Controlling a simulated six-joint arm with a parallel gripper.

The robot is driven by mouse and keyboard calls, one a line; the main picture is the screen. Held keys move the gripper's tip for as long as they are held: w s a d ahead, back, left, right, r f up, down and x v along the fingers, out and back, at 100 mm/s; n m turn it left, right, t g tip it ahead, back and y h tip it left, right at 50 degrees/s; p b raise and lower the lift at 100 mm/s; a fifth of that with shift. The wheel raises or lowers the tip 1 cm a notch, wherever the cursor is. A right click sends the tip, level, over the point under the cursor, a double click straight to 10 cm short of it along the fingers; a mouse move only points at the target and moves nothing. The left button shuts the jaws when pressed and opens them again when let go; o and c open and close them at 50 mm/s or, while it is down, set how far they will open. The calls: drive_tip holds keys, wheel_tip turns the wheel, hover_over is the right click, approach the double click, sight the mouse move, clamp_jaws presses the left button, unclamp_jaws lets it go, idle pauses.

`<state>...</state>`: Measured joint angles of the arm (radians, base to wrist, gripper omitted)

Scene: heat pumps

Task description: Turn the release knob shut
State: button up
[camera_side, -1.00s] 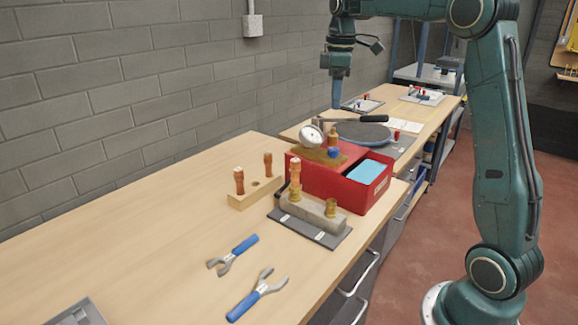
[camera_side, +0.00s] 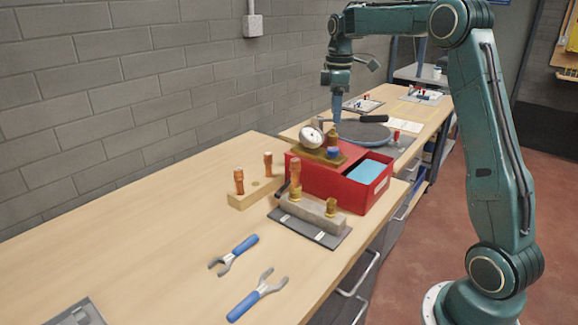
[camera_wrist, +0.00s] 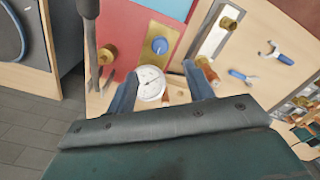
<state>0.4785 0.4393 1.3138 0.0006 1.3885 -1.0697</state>
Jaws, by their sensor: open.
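The blue release knob (camera_side: 333,152) sits on a brass block on top of the red pump box (camera_side: 312,173). In the wrist view the blue knob (camera_wrist: 159,45) shows uncovered on its brass plate, a little beyond the fingertips. My gripper (camera_side: 337,118) points down above the box, just above the brass fitting and the knob. In the wrist view my gripper (camera_wrist: 160,70) is open, its two blue fingers apart with nothing held. A round white pressure gauge (camera_wrist: 150,83) appears between the fingers; it also shows in the side view (camera_side: 311,138).
In front of the box stands a grey manifold (camera_side: 312,211) with brass and copper fittings. A wooden block (camera_side: 254,193) with copper fittings and blue-handled wrenches (camera_side: 258,298) lie left and nearer.

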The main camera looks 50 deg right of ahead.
sight(333, 149)
wheel_tip(333, 149, down, 10)
drive_tip(key=shift+f, duration=0.25)
idle(0.3)
drive_tip(key=shift+c, duration=0.4)
drive_tip(key=c, duration=0.9)
